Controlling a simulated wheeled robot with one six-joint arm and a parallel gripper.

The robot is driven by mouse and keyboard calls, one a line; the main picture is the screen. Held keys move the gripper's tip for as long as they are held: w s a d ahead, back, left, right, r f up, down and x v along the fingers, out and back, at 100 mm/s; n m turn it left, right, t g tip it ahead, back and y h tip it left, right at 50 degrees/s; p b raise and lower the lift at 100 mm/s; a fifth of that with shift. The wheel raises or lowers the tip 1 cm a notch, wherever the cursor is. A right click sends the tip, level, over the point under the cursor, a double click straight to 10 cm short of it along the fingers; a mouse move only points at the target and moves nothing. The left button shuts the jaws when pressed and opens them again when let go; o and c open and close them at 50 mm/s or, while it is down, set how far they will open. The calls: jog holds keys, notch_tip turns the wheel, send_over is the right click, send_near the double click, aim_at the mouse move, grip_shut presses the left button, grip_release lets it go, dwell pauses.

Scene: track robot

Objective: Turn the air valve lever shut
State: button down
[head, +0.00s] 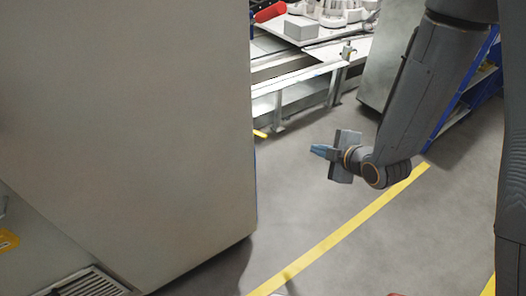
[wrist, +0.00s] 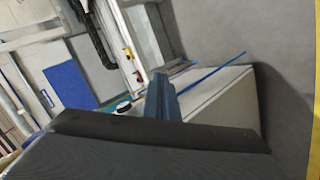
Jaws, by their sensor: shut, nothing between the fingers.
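My gripper (head: 318,150) hangs over the open floor in the head view, its blue fingers together and empty, pointing left toward the big grey cabinet. In the wrist view its fingers (wrist: 160,98) show as one closed blue shape. A red handle (head: 268,12) sticks out past the cabinet's top right edge in the head view. A small yellow piece (head: 260,134) shows low at the same edge. In the wrist view, small yellow and red parts (wrist: 130,58) sit on a pale frame far ahead. I cannot tell which of these is the air valve lever. My gripper touches none of them.
The grey cabinet (head: 125,120) fills the left of the head view. A metal bench (head: 300,85) with parts on it stands behind. Blue shelving (head: 465,95) is at the right. The floor with a yellow line (head: 340,232) is clear.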

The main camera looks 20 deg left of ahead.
jog(key=s+a+f+n+y+b, duration=0.2)
jog(key=s+a+n+y+b, duration=0.1)
jog(key=a+n+y, duration=0.15)
jog(key=s+a+f+n+y+b, duration=0.2)
jog(key=s+a+f+n+y, duration=0.15)
jog(key=a, duration=0.25)
jog(key=w+a+r+b, duration=0.1)
jog(key=w+a, duration=0.6)
jog(key=w, duration=0.2)
jog(key=shift+a+t+b, duration=0.2)
jog(key=shift+t+b, duration=0.15)
jog(key=shift+t, duration=0.05)
jog(key=shift+w+r+n, duration=0.1)
jog(key=shift+w+n, duration=0.05)
jog(key=shift+n, duration=0.15)
